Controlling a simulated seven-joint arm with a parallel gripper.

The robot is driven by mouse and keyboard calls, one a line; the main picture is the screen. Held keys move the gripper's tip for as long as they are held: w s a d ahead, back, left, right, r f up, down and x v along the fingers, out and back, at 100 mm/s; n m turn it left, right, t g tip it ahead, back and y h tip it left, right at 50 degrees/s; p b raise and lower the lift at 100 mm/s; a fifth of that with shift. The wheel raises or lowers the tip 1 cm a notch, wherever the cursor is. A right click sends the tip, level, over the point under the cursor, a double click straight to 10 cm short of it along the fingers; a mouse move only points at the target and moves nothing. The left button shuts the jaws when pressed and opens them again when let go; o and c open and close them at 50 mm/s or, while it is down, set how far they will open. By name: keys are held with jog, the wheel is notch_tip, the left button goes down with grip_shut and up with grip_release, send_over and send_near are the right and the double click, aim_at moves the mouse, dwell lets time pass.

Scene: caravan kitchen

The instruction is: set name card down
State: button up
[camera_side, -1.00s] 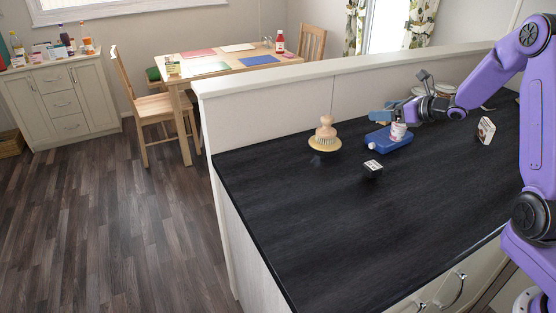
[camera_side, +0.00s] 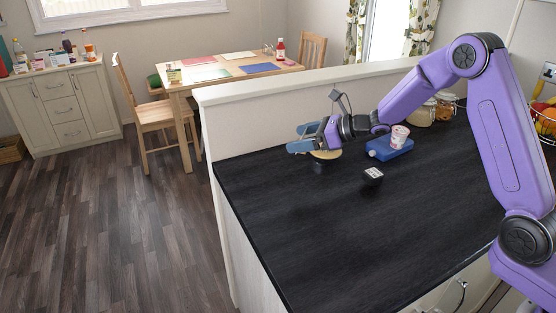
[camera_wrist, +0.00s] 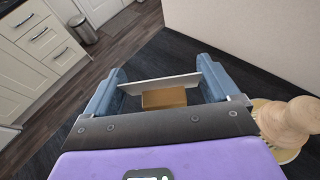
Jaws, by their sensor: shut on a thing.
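My gripper (camera_side: 302,138) is over the far left part of the dark counter, above and in front of the brush. In the wrist view my gripper (camera_wrist: 163,80) has its two blue fingers on either side of the name card, a thin white card (camera_wrist: 150,84) with a brown, wood-like block (camera_wrist: 164,98) against it. It is shut on this card. In the side view the card is not clearly visible, and its height above the counter is hard to tell.
The wooden brush (camera_wrist: 287,124) stands close to the right of my gripper. A low wall (camera_side: 240,118) runs behind. The counter's front middle (camera_side: 330,230) is clear.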

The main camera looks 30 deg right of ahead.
jog(key=w+a+f, duration=0.1)
jog(key=w+f, duration=0.2)
jog(key=w, duration=0.3)
send_over(278, 167)
jog(key=f, duration=0.4)
jog(key=shift+s+f, duration=0.2)
jog(key=shift+f, duration=0.15)
jog(key=shift+w+f, duration=0.15)
jog(key=shift+f, duration=1.65)
jog(key=shift+f, duration=0.15)
jog(key=o, duration=0.8)
